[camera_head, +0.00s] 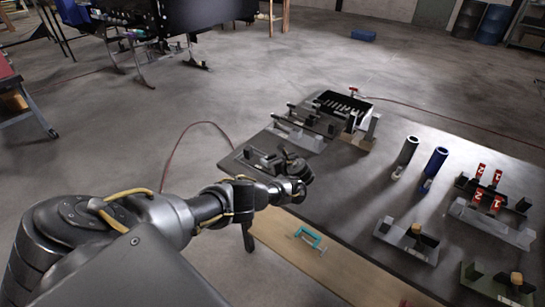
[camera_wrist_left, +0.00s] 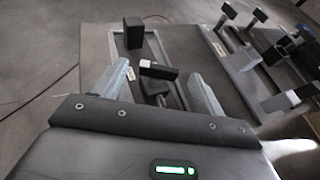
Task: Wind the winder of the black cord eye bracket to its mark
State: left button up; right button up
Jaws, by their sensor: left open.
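A dark bracket, which looks like the black cord eye bracket (camera_head: 262,158), lies at the near left corner of the table, partly hidden by my left gripper (camera_head: 291,165). In the left wrist view its base carries an upright black block (camera_wrist_left: 133,32) and a small pale label (camera_wrist_left: 130,73). The winder (camera_wrist_left: 158,70), a black bar with a pale end, stands between the spread fingers of my left gripper (camera_wrist_left: 155,88). The gripper is open, with a gap to the winder on both sides. I cannot make out the mark. My right gripper is out of view.
More brackets stand further back (camera_head: 298,136), beside a black tray (camera_head: 345,104). A silver bracket (camera_head: 405,240) and a green one (camera_head: 490,285) are at right. A teal handle (camera_head: 308,238) lies on the wooden strip.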

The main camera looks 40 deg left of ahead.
pick_arm(q)
jog(key=p+v, duration=0.3)
jog(key=v, duration=0.6)
jog(key=shift+f, duration=0.1)
